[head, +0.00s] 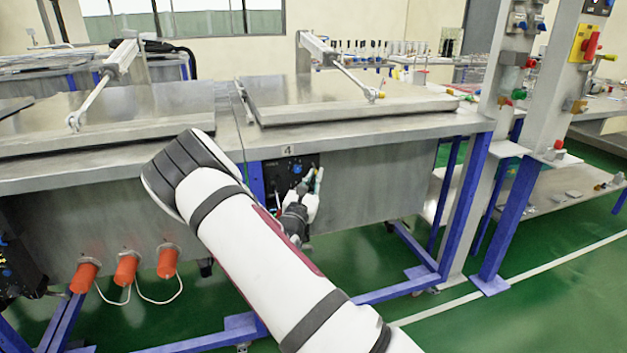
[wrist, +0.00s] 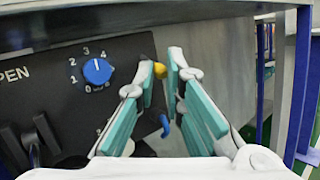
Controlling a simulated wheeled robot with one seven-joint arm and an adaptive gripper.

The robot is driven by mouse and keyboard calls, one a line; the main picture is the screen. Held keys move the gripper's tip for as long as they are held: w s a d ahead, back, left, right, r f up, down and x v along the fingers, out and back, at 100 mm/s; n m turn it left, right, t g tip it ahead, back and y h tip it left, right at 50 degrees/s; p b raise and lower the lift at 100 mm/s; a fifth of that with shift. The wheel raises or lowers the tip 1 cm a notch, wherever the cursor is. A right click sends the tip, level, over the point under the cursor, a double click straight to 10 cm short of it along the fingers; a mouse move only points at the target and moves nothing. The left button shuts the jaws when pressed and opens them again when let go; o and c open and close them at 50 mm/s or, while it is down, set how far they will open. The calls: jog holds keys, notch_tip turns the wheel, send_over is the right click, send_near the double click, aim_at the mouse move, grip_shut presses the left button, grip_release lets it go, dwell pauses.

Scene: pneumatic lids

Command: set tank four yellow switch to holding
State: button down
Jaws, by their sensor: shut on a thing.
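The tank marked 4 (head: 360,165) has a black control panel (head: 272,172) on its front, and the panel also fills the left of the wrist view (wrist: 45,75). The small yellow switch (wrist: 160,69) sits at the panel's right edge. My gripper (wrist: 165,65) has its two teal-padded fingers on either side of the switch, shut on it. The fingers hide part of the switch, so its setting cannot be read. In the head view my gripper (head: 316,180) is at the panel's right side, and my arm covers part of the tank front.
A blue dial (wrist: 97,70) numbered from 0 is left of my fingers. A blue lever (wrist: 165,126) is just below them. Black levers (wrist: 35,140) are at lower left. A blue table leg (wrist: 300,85) stands at right. The tank's lid (head: 340,95) is down.

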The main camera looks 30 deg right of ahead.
jog(key=c, duration=1.7)
grip_release()
jog(key=shift+o, duration=0.2)
jog(key=v, duration=1.2)
